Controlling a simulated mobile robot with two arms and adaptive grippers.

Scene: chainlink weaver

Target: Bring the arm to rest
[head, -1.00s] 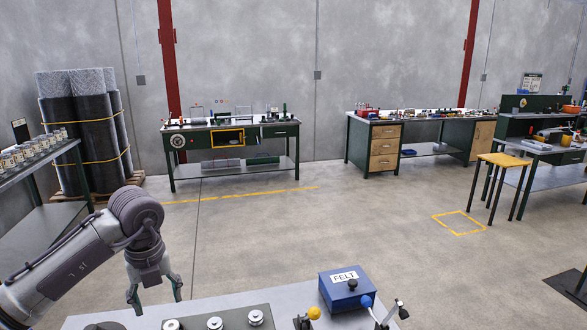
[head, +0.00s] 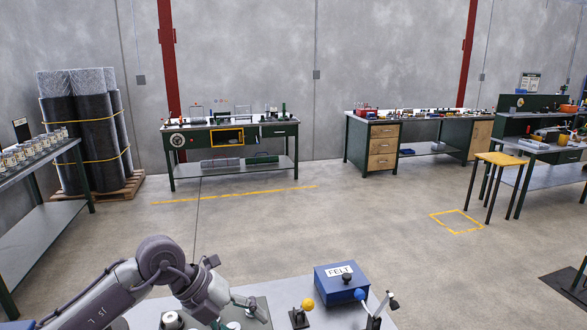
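My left arm comes in from the lower left and reaches over the near workbench (head: 290,288). My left gripper (head: 243,318) points down and to the right, low over the bench top, left of the yellow-knobbed piece. Its two fingers are spread apart, and I see nothing held between them. The lower finger runs close to the bottom edge of the picture. The gripper partly hides the dark plate with round metal pieces (head: 172,320) on the bench. My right gripper is not in view.
A shelf (head: 45,158) with several jars is at left. Far workbenches (head: 230,140) line the wall.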

